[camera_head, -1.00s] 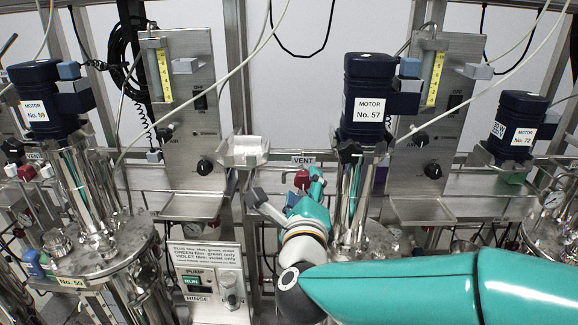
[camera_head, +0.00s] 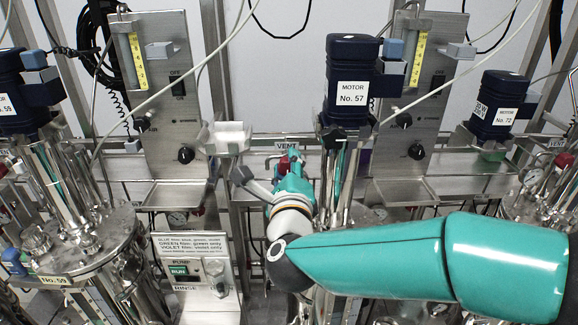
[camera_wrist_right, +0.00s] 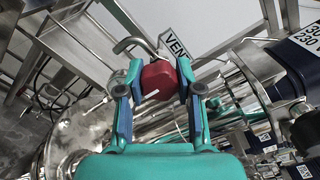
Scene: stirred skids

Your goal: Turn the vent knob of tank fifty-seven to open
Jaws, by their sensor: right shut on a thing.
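The red vent knob (camera_wrist_right: 159,78) sits between the two fingers of my right gripper (camera_wrist_right: 160,92), which is shut on it. A short white mark shows on the knob's near side, slightly slanted. The VENT label (camera_wrist_right: 176,48) is just behind it. In the head view the knob (camera_head: 284,163) is a small red patch, mostly hidden by my right gripper (camera_head: 290,165), below the VENT label (camera_head: 286,146). The dark blue motor No. 57 (camera_head: 341,112) stands right of it, on top of the tank. My left gripper is not in view.
A steel control panel (camera_head: 415,165) stands behind motor No. 57. A white tray (camera_head: 226,137) is left of the knob. Steel pipes crowd the knob's right side. Tank 59 (camera_head: 85,240) stands at left and motor No. 72 (camera_head: 500,105) at right.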

